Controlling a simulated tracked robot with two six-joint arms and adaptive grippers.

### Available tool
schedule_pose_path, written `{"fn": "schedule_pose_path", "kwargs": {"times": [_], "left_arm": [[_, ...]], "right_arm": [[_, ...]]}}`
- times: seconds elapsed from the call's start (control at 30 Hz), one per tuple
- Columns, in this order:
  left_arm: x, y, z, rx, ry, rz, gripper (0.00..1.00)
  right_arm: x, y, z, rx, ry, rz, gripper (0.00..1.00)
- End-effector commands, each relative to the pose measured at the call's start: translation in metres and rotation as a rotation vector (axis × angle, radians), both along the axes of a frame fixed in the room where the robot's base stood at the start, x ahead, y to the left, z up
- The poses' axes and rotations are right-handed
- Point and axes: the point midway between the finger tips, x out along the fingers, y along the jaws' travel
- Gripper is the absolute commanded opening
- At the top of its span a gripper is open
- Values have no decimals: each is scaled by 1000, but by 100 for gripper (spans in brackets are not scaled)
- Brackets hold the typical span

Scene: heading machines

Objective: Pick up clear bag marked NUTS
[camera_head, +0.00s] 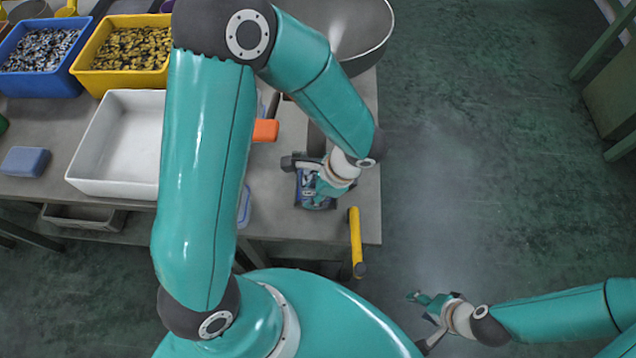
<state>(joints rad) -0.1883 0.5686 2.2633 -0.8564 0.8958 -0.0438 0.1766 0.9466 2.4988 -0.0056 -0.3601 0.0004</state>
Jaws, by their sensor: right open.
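My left gripper (312,180) reaches down over the right front part of the workbench. Right under it lies a small dark-blue packet-like thing (316,203) with pale bits in it. It may be the clear bag, but I can read no NUTS marking. The gripper and wrist cover part of it. Whether the fingers are closed on it cannot be told. My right gripper (420,322) is open and empty over the green floor, right of the bench.
On the workbench (290,222) stand a blue bin (40,85), a yellow bin (93,83) of small parts and an empty white tray (87,150). A yellow handle (355,235) juts at the front right corner. A large round bowl (372,60) stands behind. The floor (480,170) at right is clear.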

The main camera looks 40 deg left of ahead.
Motion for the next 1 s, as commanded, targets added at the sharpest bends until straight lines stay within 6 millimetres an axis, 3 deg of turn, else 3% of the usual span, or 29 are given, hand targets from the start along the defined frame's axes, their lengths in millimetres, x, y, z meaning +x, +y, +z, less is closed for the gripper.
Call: {"fn": "schedule_pose_path", "kwargs": {"times": [0.1, 0.37, 0.57, 1.0], "left_arm": [[-2, 4, -10, -1, 0, 1, 32], [-2, 4, -11, -1, -1, 1, 31], [-2, 4, -11, -1, -1, 1, 0], [-2, 4, -11, 0, -2, 1, 0]], "right_arm": [[0, 0, -3, 0, 0, 0, 54], [0, 0, -2, 0, 0, 0, 54], [0, 0, -2, 0, 0, 0, 54], [0, 0, -2, 0, 0, 0, 54]]}}
